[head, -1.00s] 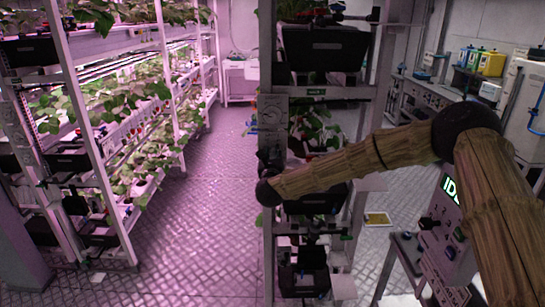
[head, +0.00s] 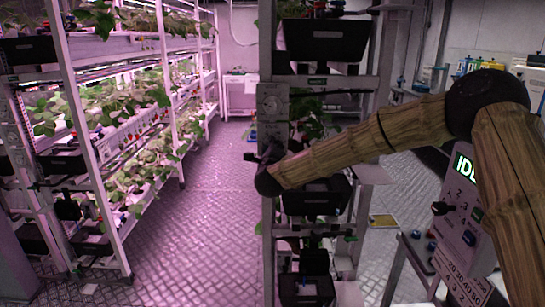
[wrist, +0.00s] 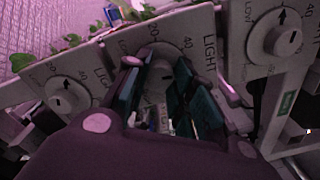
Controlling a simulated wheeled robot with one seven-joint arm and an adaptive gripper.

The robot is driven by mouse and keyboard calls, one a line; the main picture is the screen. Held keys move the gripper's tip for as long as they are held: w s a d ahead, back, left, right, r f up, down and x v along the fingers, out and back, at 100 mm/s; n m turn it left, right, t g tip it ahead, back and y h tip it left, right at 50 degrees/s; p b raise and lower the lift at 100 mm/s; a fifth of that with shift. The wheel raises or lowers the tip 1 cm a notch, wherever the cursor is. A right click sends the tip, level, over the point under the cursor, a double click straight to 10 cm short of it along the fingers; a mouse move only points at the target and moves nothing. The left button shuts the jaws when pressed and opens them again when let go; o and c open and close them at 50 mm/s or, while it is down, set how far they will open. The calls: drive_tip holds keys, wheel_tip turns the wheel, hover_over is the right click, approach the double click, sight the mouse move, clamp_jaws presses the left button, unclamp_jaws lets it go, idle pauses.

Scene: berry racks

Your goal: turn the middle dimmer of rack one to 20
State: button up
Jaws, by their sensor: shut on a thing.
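In the wrist view, three light dimmer plates with numbered scales show. My gripper (wrist: 160,88) is shut on the knob of the middle one (wrist: 158,72), whose plate (wrist: 182,30) shows 20, 40 and LIGHT. The fingers hide most of that knob, so I cannot tell where its pointer stands. The left knob (wrist: 66,97) and the right knob (wrist: 284,40) are clear of the fingers. In the head view, my gripper (head: 268,156) is against the near post of the centre rack (head: 267,225), just below a grey dial plate (head: 272,103).
A plant rack (head: 102,215) stands along the left, with an open aisle (head: 205,195) between it and the centre rack. Black bins (head: 326,38) sit on the centre rack. A control box (head: 462,195) with knobs stands at the right, near my arm.

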drive_tip(key=shift+f+n+y+b, duration=0.15)
drive_tip(key=shift+n+b, duration=1.05)
drive_tip(key=shift+n, duration=3.15)
drive_tip(key=shift+f+n+y+b, duration=0.2)
drive_tip(key=shift+n+b, duration=1)
drive_tip(key=shift+n, duration=3.15)
drive_tip(key=o, duration=1.1)
drive_tip(key=shift+r, duration=0.15)
drive_tip(key=shift+c, duration=0.2)
drive_tip(key=shift+s, duration=0.1)
drive_tip(key=s, duration=1.2)
drive_tip(key=shift+d, duration=0.15)
